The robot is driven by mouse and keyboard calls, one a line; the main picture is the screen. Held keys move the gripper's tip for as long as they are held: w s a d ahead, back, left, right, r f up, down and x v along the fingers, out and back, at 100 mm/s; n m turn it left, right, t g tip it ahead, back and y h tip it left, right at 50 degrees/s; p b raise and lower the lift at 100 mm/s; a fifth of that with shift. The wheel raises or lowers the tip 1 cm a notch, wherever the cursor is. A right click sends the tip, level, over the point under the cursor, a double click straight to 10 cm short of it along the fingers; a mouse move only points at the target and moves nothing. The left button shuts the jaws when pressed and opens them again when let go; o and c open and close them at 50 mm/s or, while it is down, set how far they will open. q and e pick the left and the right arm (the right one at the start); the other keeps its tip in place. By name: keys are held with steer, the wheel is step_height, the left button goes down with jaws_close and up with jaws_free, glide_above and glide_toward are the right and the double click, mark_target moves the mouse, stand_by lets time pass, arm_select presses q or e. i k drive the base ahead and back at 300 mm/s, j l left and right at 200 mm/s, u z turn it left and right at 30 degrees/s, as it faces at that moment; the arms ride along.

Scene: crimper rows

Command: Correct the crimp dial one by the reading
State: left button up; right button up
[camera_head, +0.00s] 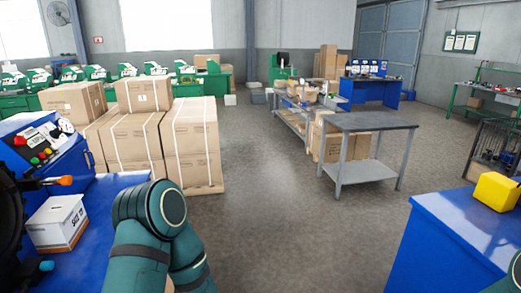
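A blue machine (75,155) stands at the left edge with a sloped control panel. The panel carries a red button (19,140), small coloured buttons and a pale round part (65,126) that may be a dial or gauge; its reading is too small to tell. An orange-tipped handle (66,181) sticks out below the panel. A dark round part fills the left edge. My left arm's teal links rise at the bottom middle, in front of the blue bench. Neither of my grippers shows.
A white box (57,222) sits on the blue bench (112,186) at left. Strapped cartons (190,140) stand behind it. A blue cabinet (440,245) with a yellow object (496,191) is at right. Grey floor (290,210) lies clear between, up to a grey table (365,122).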

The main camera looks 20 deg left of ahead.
mark_target(55, 134)
steer(key=i+u, duration=0.25)
steer(key=u, duration=0.2)
steer(key=i+u, duration=0.2)
steer(key=u, duration=0.3)
steer(key=i+l+u, duration=0.2)
steer(key=u, duration=0.25)
steer(key=i+l+u, duration=0.15)
steer(key=u, duration=0.25)
steer(key=i+l+u, duration=0.2)
steer(key=u, duration=0.15)
steer(key=i+l+u, duration=0.2)
steer(key=u, duration=0.2)
steer(key=i+l+u, duration=0.1)
steer(key=l+u, duration=0.6)
steer(key=l, duration=0.25)
